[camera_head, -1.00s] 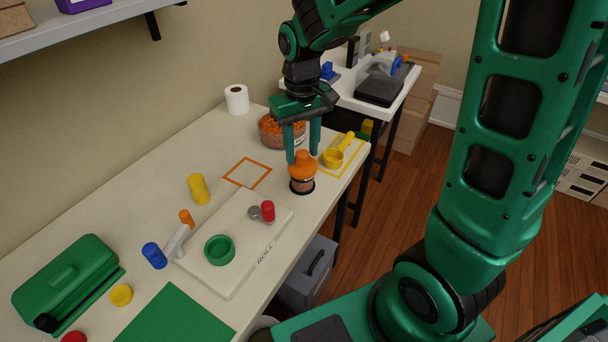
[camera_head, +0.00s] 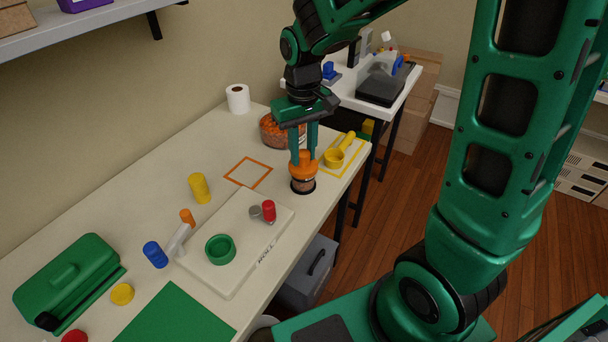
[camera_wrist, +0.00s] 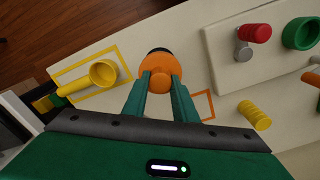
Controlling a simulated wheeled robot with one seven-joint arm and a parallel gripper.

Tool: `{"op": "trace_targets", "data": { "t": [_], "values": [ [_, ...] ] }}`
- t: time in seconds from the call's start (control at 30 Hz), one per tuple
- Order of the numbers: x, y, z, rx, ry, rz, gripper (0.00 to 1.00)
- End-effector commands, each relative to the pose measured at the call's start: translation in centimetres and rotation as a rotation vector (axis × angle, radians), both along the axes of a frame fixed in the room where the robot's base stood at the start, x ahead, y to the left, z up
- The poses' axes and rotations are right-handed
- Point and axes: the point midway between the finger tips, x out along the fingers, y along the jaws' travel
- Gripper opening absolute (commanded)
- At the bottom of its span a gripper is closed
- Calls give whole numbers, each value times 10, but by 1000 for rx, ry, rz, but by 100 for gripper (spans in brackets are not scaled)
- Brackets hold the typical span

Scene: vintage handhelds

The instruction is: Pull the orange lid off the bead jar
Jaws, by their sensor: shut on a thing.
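The bead jar (camera_head: 303,186) stands upright on the white table, small and clear with a dark base and brownish beads inside. Its orange lid (camera_head: 303,168) sits on top of it. My gripper (camera_head: 304,160) points down over the jar and is shut on the orange lid, a finger on each side. In the wrist view the lid (camera_wrist: 160,66) lies between the two green fingers (camera_wrist: 160,80) and hides most of the jar (camera_wrist: 158,51).
An orange square outline (camera_head: 248,173) on the table is empty. A yellow scoop (camera_head: 335,157) lies in a yellow outline at the right. A bowl of orange bits (camera_head: 270,133) stands behind. A white board (camera_head: 222,268) holds a green ring (camera_head: 219,249) and a red-topped piece (camera_head: 269,211).

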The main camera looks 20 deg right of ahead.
Motion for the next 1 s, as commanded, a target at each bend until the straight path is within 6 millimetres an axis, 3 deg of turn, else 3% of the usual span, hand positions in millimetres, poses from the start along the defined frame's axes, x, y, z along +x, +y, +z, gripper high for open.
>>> {"op": "trace_targets", "data": {
  "t": [1.0],
  "values": [
    [-1,-1,12,-1,2,-2,0]
  ]
}}
